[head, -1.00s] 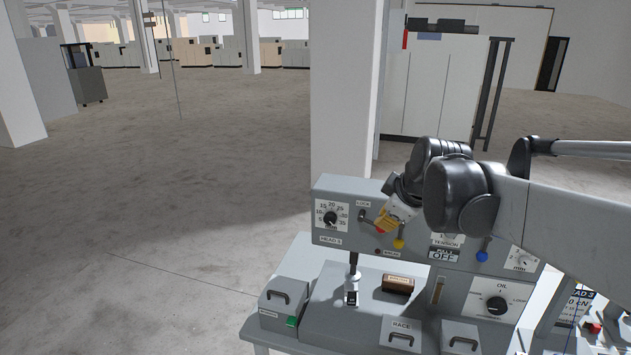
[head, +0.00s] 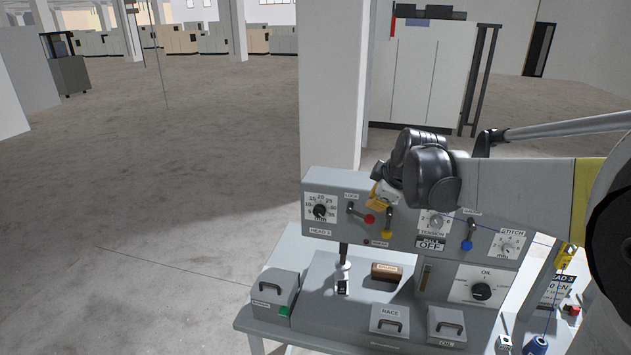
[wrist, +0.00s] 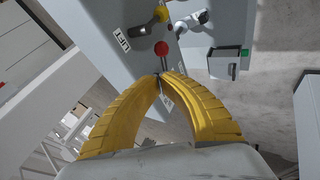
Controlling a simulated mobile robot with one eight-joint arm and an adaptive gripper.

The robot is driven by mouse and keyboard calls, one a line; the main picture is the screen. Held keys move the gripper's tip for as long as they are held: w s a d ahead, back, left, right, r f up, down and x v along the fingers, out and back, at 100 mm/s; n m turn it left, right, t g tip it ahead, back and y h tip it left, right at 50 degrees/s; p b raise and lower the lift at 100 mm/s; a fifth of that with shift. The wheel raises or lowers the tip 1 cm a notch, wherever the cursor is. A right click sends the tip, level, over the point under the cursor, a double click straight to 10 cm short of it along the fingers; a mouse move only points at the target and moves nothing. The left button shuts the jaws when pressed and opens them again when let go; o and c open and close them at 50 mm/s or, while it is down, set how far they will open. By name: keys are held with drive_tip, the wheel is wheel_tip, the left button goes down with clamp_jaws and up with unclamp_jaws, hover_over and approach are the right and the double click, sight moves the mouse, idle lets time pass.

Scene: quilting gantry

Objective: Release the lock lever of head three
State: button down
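The lock lever of head three (head: 359,213) is on the front panel under a LOCK label, with a red ball knob (head: 369,219) at its end. The lever slants down to the right from its pivot. My gripper (head: 374,206) is in front of the panel, just above the red knob in the head view. In the wrist view its yellow fingers (wrist: 163,74) come together at the tips. The red knob (wrist: 161,48) shows just beyond the tips, and the LOCK label shows between the fingers. I see nothing clearly held. Whether the tips touch the lever is unclear.
A lever with a yellow knob (head: 386,234) stands close right of the red one. Further right are a tension dial (head: 435,221) and a blue-knobbed lever (head: 468,244). A numbered dial (head: 320,211) is on the left. The floor to the left is clear.

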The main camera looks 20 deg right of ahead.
sight(363, 216)
drive_tip(key=x, duration=0.9)
drive_tip(key=shift+s+f+m+t+y+b, duration=0.1)
drive_tip(key=shift+f+m+t+y+b, duration=0.3)
drive_tip(key=shift+y+b, duration=0.55)
drive_tip(key=shift+f+t+b, duration=0.4)
drive_tip(key=shift+t+b, duration=0.1)
drive_tip(key=shift+b, duration=0.6)
drive_tip(key=shift+a+f+m+t+y+b, duration=0.3)
drive_tip(key=shift+f+m+t+y+b, duration=0.5)
drive_tip(key=shift+b, duration=1.15)
drive_tip(key=shift+w+a+f, duration=0.1)
drive_tip(key=shift+w+f, duration=0.1)
drive_tip(key=shift+f, duration=0.05)
drive_tip(key=shift+r, duration=0.15)
